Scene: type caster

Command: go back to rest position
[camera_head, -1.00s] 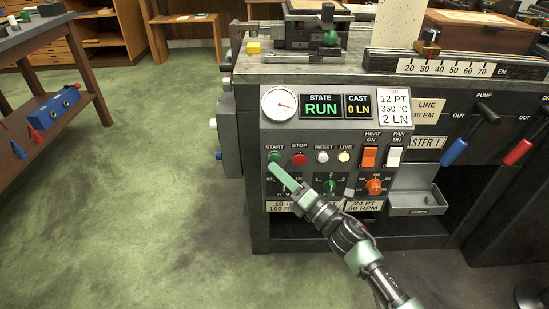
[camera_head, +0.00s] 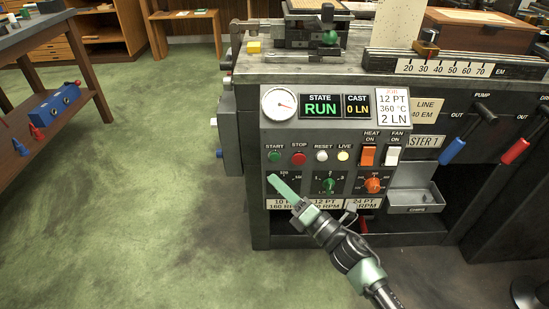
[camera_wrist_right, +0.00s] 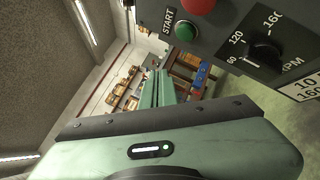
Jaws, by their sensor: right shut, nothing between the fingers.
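My right gripper (camera_head: 271,180) is shut and empty, in front of the caster's control panel (camera_head: 333,108). In the head view its tip lies below the green START button (camera_head: 274,156), over the left dial. In the right wrist view the shut fingers (camera_wrist_right: 157,88) point past the panel's edge, with the START button (camera_wrist_right: 185,30) above and to the right of them, not touching. The display (camera_head: 321,107) reads RUN. My left gripper is not in view.
The caster's dark body (camera_head: 480,195) fills the right side, with blue (camera_head: 455,149) and red (camera_head: 515,150) lever handles. A grey chip tray (camera_head: 416,200) juts out right of the panel. A wooden shelf table (camera_head: 50,130) stands at left. Green floor between is clear.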

